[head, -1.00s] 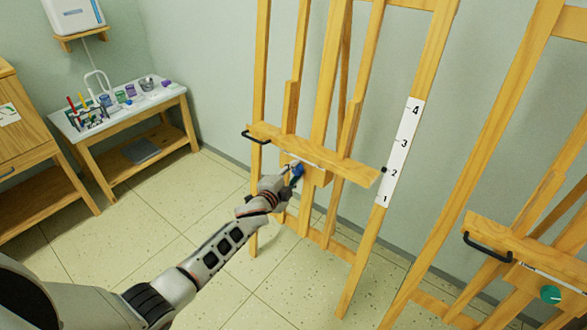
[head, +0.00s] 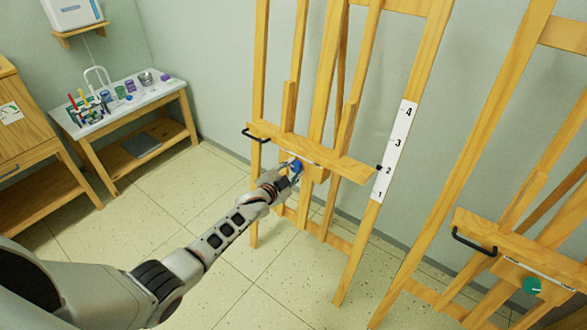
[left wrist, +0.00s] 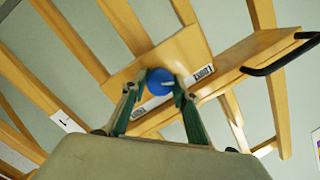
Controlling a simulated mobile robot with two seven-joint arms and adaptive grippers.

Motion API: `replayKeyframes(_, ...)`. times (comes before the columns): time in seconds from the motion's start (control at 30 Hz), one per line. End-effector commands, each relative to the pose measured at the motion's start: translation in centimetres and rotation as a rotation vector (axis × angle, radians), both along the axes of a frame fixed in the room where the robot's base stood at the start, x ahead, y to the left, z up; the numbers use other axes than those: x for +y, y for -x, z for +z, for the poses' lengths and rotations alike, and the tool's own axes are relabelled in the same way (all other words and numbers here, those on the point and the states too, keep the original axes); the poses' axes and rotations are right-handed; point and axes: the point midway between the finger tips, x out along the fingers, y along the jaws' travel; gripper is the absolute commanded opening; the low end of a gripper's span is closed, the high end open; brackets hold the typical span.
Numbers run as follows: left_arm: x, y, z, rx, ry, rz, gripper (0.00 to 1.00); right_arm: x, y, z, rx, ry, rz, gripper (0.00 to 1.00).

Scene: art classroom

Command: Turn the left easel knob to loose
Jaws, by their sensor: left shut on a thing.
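The left easel (head: 325,100) stands against the wall, with a wooden ledge (head: 345,167) across it. Its blue knob (head: 297,166) sits under the ledge, at the middle of the easel. My left gripper (head: 291,172) reaches it from below and is shut on it. In the left wrist view the blue knob (left wrist: 160,82) lies between the two fingertips, and a white pointer mark shows on its face. Labels too small to read sit on both sides of it on a light strip (left wrist: 155,103). My right gripper is not in view.
A second easel with a green knob (head: 532,286) stands at the right. A black handle (head: 256,136) juts from the left end of the ledge. A numbered white scale (head: 396,150) is on the easel's right leg. A table with art supplies (head: 125,105) stands back left. Floor between is clear.

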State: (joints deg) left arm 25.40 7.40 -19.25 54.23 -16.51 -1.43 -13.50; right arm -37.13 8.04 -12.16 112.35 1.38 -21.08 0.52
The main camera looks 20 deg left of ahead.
Motion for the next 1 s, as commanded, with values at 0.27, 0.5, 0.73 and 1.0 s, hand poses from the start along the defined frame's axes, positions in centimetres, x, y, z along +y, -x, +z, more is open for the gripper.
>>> replayKeyframes(0.27, 0.1, 0.0, 0.0, 0.0, 0.003, 0.001, 0.07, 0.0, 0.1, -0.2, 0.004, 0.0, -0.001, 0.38)
replayKeyframes(0.5, 0.0, 0.0, 0.0, -0.001, 0.001, 0.001, 0.45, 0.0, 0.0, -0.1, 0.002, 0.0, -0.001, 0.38)
replayKeyframes(0.73, 0.1, 0.1, 0.0, 0.0, 0.0, 0.0, 0.45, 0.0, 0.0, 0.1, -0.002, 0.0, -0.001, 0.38)
replayKeyframes(1.0, 0.5, 2.0, 0.5, -0.001, 0.0, 0.0, 0.45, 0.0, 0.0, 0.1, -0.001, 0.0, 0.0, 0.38)
